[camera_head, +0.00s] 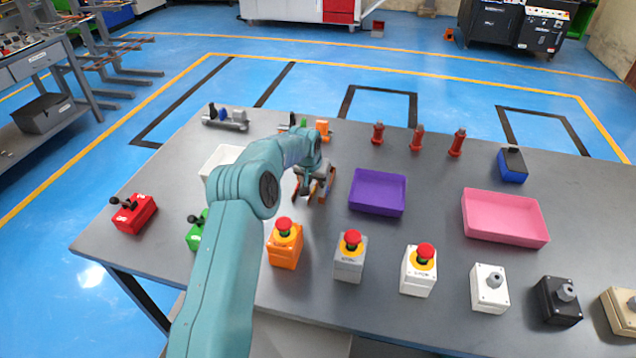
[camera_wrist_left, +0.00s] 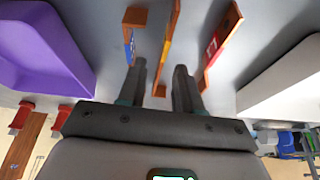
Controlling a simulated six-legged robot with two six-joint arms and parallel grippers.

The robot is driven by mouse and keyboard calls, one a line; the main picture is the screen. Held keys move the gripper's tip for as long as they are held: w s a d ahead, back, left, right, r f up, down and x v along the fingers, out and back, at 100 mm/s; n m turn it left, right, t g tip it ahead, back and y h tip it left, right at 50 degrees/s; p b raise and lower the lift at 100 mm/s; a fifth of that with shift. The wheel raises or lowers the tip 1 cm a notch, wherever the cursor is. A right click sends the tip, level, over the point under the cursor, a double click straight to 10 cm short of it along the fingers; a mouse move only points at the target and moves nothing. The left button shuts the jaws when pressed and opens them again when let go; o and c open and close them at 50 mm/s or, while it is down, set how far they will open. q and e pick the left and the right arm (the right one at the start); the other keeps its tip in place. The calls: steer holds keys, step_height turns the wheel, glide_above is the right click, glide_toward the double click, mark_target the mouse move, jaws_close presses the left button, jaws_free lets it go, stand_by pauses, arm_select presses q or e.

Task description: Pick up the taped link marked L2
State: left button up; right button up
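Three copper-coloured links stand in a row below my left gripper (camera_head: 314,190). In the left wrist view, one with blue tape (camera_wrist_left: 131,38) is on the left, one with yellow tape (camera_wrist_left: 168,42) is in the middle, and one with red tape (camera_wrist_left: 214,45) is on the right. I cannot read an L2 mark on any of them. My left gripper's two fingers (camera_wrist_left: 160,78) are apart, with the yellow-taped link in the gap between them. Contact with it does not show. In the head view the gripper partly hides the links. My right gripper is not in view.
A purple tray (camera_head: 377,192) is right of the links and a white tray (camera_head: 222,157) left, partly behind my arm. A pink tray (camera_head: 503,218) is farther right. Button boxes, such as the orange one (camera_head: 285,243), line the front edge. Red posts (camera_head: 416,138) stand at the back.

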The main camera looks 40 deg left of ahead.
arm_select(q)
steer(key=shift+x, duration=0.8)
steer(key=shift+w+a+f, duration=0.15)
steer(key=shift+w+f, duration=0.05)
steer(key=shift+f, duration=0.05)
steer(key=shift+r, duration=0.1)
steer(key=shift+s+r, duration=0.1)
steer(key=shift+s, duration=0.05)
steer(key=c, duration=0.3)
jaws_close()
